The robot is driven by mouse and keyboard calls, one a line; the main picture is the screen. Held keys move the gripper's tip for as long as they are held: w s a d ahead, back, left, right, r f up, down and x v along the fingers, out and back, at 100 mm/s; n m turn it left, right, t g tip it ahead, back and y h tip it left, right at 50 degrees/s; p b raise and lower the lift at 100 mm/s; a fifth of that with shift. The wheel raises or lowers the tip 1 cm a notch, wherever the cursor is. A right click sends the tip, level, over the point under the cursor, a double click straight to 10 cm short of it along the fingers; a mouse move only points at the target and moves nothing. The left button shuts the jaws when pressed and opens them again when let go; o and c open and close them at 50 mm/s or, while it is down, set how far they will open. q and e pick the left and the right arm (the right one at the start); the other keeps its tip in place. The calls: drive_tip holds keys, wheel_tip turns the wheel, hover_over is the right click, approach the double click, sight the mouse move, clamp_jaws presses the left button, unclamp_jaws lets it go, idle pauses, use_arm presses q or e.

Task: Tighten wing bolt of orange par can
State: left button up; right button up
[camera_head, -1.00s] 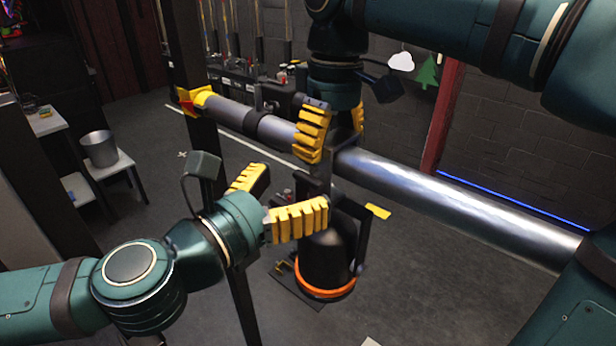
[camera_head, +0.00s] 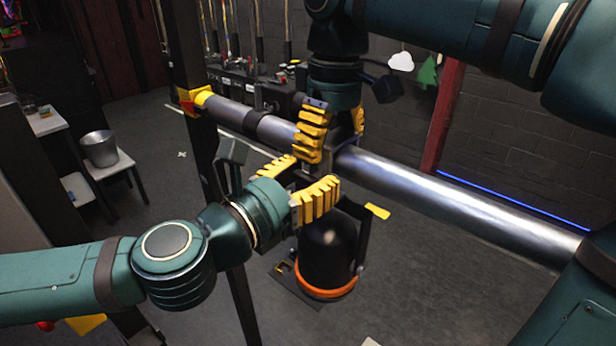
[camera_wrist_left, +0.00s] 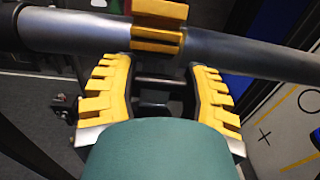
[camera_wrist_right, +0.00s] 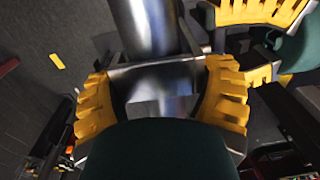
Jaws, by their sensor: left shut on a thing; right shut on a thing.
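The orange par can (camera_head: 326,252) is a black can with an orange ring at its lower rim. It hangs upright under the silver pipe (camera_head: 440,192) from a clamp (camera_wrist_right: 160,78). My right gripper (camera_head: 335,140) comes from above and is shut on the clamp at the pipe. My left gripper (camera_head: 306,182) is just under the pipe and above the can, shut on the wing bolt at the clamp's lower side. The bolt is mostly hidden between the fingers; only dark parts show there in the left wrist view (camera_wrist_left: 158,100).
A dark upright post (camera_head: 198,130) with a yellow fitting (camera_head: 196,98) stands at the pipe's left end. A metal bucket (camera_head: 98,148) rests on a white stool at the left. A row of levers is behind. The grey floor around the can is mostly open.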

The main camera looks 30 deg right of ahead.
use_arm(q)
drive_tip(key=shift+m, duration=0.8)
drive_tip(key=o, duration=1.2)
drive_tip(key=shift+a, duration=0.1)
drive_tip(key=shift+v, duration=5.9)
